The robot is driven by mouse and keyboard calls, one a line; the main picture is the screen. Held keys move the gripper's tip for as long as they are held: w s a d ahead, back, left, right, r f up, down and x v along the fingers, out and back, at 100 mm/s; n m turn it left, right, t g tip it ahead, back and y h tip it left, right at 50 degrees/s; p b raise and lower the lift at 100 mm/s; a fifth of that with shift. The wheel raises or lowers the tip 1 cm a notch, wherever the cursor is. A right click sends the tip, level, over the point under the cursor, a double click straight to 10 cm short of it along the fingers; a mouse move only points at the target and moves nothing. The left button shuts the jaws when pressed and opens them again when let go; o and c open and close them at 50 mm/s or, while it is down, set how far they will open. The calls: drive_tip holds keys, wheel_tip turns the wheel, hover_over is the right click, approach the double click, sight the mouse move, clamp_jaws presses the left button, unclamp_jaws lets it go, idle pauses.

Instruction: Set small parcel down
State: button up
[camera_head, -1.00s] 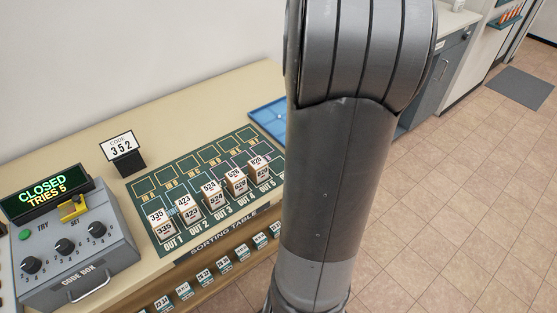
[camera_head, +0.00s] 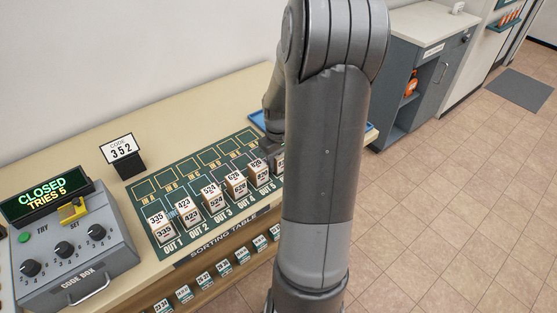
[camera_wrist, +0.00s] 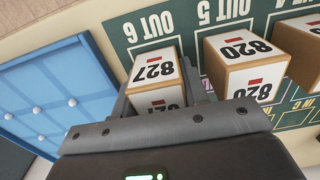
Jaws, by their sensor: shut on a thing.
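The small parcel (camera_wrist: 155,72), a brown box with a white label reading 827, is between the jaws of my gripper (camera_wrist: 158,98) in the wrist view. It is beside the OUT 6 lettering on the green sorting mat (camera_wrist: 120,35). A parcel marked 820 (camera_wrist: 240,52) stands next to it by OUT 5, with a small gap. In the head view my gripper (camera_head: 269,150) is low at the mat's right end, mostly behind my arm. Only a sliver of the held parcel shows there. I cannot tell whether its base touches the mat.
Several parcels, including 335 (camera_head: 162,229), stand in a row on OUT spots. A blue tray (camera_wrist: 50,105) lies close to my gripper.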

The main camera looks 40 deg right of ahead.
drive_tip(key=shift+f, duration=0.1)
drive_tip(key=o, duration=1)
wheel_tip(320, 180, up, 12)
drive_tip(key=s+a+r+t+h, duration=0.1)
drive_tip(key=s+a+r, duration=0.1)
drive_tip(key=a+r, duration=0.4)
drive_tip(key=s+a+r+t, duration=0.1)
drive_tip(key=s+a+r, duration=0.2)
drive_tip(key=a, duration=0.6)
drive_tip(key=s+a+r+t+y, duration=0.1)
drive_tip(key=s+a+r+t, duration=0.1)
drive_tip(key=s+a, duration=0.7)
drive_tip(key=shift+s+a+r+t, duration=0.25)
drive_tip(key=shift+a+t, duration=0.1)
drive_tip(key=shift+t, duration=0.45)
